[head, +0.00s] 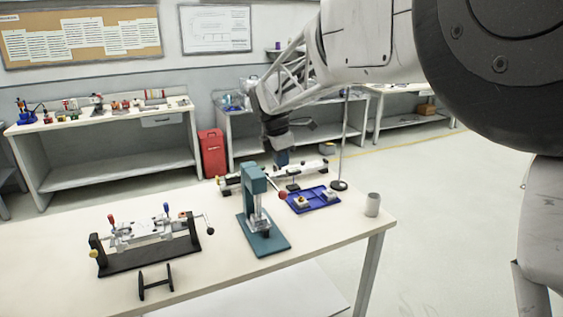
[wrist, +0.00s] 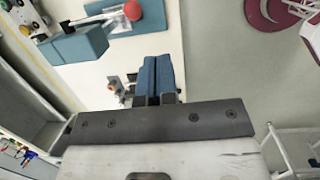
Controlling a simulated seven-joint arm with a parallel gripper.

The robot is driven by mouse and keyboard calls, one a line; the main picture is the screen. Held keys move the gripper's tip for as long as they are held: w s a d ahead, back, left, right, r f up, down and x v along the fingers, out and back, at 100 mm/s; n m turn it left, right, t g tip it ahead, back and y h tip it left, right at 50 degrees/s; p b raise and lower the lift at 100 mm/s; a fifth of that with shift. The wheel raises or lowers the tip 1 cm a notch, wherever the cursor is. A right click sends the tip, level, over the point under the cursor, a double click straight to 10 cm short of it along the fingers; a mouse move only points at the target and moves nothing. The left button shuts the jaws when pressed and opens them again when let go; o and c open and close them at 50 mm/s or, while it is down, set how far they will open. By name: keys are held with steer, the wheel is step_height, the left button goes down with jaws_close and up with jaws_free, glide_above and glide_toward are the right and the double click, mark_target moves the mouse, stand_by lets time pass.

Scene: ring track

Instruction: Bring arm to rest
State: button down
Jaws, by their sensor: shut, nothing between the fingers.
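My gripper (head: 282,158) hangs from my raised arm above the far side of the white table in the head view. In the wrist view my gripper (wrist: 158,62) shows as two blue fingers pressed together, with nothing between them. The gripper appears above the table top and apart from the things on it; the exact height is hard to tell.
The white table (head: 60,226) bears a teal press (head: 264,243) with a red knob, a black-based fixture (head: 150,262), a small black stand (head: 156,283), a blue tray (head: 322,204), a grey cup (head: 373,204) and a thin pole (head: 345,140). Floor right of the table is clear.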

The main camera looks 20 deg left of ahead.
stand_by(0.3)
steer(key=s+d+r+m, duration=0.1)
steer(key=s+d+m, duration=0.3)
steer(key=d, duration=0.5)
steer(key=s+d+r+m, duration=0.2)
steer(key=s+d+m, duration=0.2)
steer(key=d, duration=0.6)
steer(key=s+d+r+m, duration=0.1)
steer(key=s+d+m, duration=0.35)
steer(key=d, duration=0.45)
steer(key=s+d+f+m, duration=0.4)
steer(key=s+d+m, duration=0.3)
steer(key=s, duration=0.5)
steer(key=s+d+f+m, duration=0.4)
steer(key=s+d+m, duration=0.3)
steer(key=s+d, duration=0.4)
steer(key=s, duration=0.2)
steer(key=shift+s+d+f+m+y, duration=0.2)
steer(key=shift+s+f+m+y, duration=0.1)
steer(key=shift+m+y, duration=0.1)
